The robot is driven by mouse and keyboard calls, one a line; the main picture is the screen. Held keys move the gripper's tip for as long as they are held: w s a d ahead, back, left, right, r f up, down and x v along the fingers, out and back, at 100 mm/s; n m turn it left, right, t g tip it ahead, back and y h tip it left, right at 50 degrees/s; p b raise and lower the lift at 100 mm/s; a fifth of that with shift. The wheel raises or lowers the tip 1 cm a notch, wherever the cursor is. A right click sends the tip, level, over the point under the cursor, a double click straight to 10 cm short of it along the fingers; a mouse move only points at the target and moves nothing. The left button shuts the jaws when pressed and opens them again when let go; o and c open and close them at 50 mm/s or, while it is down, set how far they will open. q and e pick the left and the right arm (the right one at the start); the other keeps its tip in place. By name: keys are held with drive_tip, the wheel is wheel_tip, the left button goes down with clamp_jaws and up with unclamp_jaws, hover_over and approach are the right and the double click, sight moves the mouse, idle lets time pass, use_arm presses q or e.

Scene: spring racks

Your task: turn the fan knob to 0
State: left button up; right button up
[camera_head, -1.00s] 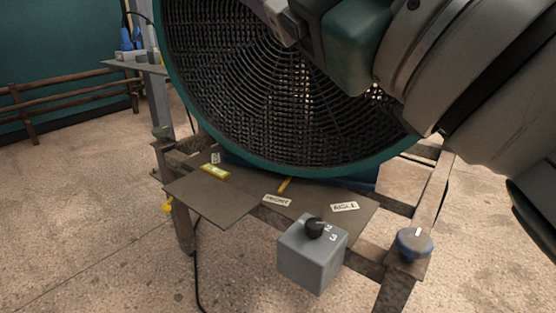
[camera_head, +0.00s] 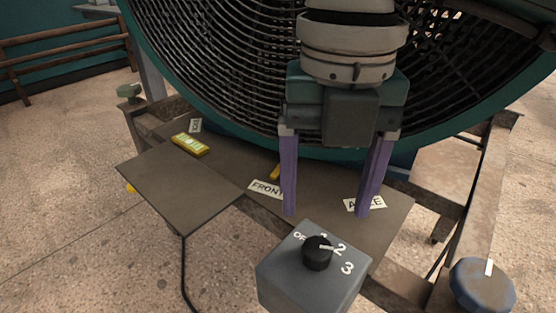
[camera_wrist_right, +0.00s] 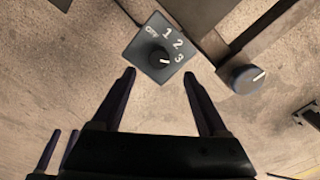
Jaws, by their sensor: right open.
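The fan's control box (camera_head: 305,285) is a grey box at the front edge of the fan's stand, with a black knob (camera_head: 317,253) on top. Its face is marked OFF, 1, 2, 3. The white pointer seems to point towards 2 in the head view; in the right wrist view the knob (camera_wrist_right: 158,60) seems turned nearer 3, so I cannot tell exactly. My right gripper (camera_head: 326,213) is open and empty, fingers down, above the stand just behind the box, apart from the knob. My left gripper does not show clearly.
The large fan (camera_head: 215,70) with its green rim stands behind the gripper. A blue-grey knob (camera_head: 482,283) with a white mark sits on the frame at right. A yellow level (camera_head: 190,144) and paper labels lie on the brown plate. Dark finger-like shapes show lower left in the wrist view.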

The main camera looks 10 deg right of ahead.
sight(317, 246)
wheel_tip(317, 246, down, 8)
drive_tip(key=shift+s+a+r+b, duration=0.1)
drive_tip(key=shift+b, duration=0.95)
clamp_jaws()
